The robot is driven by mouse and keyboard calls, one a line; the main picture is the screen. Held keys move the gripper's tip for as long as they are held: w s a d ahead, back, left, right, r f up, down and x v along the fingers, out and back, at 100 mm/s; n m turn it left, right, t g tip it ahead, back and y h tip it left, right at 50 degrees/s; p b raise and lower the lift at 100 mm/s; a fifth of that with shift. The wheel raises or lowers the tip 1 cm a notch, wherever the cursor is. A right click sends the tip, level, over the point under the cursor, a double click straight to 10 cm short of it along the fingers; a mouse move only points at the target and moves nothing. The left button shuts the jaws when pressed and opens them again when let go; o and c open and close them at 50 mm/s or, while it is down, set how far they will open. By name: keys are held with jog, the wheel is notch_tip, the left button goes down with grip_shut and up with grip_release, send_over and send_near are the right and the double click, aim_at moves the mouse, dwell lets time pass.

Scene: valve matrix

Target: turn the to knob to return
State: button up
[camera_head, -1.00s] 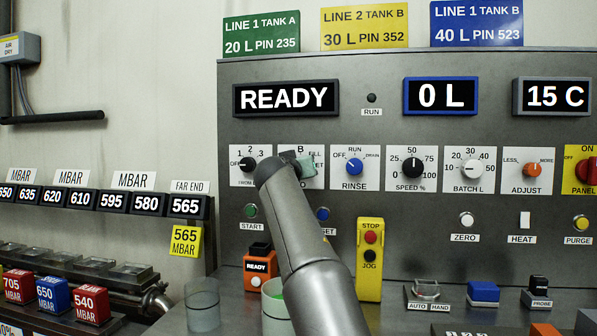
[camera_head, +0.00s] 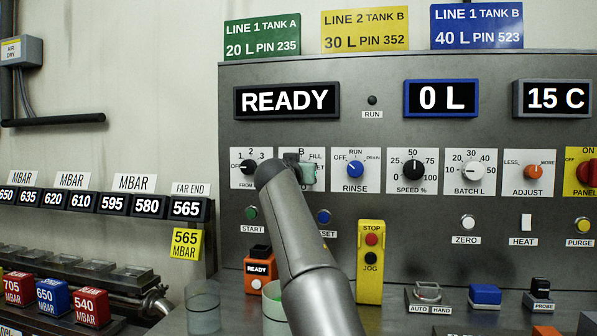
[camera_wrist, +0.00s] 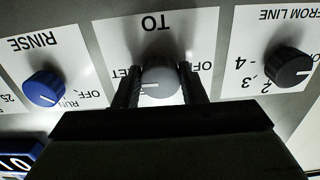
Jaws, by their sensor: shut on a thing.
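The grey TO knob (camera_wrist: 160,82) sits on its white label plate, which appears upside down in the wrist view. Its white pointer line points to the left in that view, on the side of the partly hidden return lettering. My gripper (camera_wrist: 160,87) has one dark finger on each side of the knob and is shut on it. In the head view my gripper (camera_head: 301,170) is at the TO plate (camera_head: 316,155), and my arm and gripper hide the knob there.
The black FROM LINE knob (camera_head: 248,167) and the blue RINSE knob (camera_head: 354,169) flank the TO plate closely. Below are a green START button (camera_head: 251,213) and a yellow STOP/JOG box (camera_head: 370,262). The display (camera_head: 286,100) reads READY.

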jog(key=o, duration=1)
jog(key=shift+s, duration=0.1)
jog(key=s+a+b, duration=0.2)
jog(key=s+b, duration=0.7)
jog(key=s, duration=0.8)
jog(key=shift+a, duration=0.15)
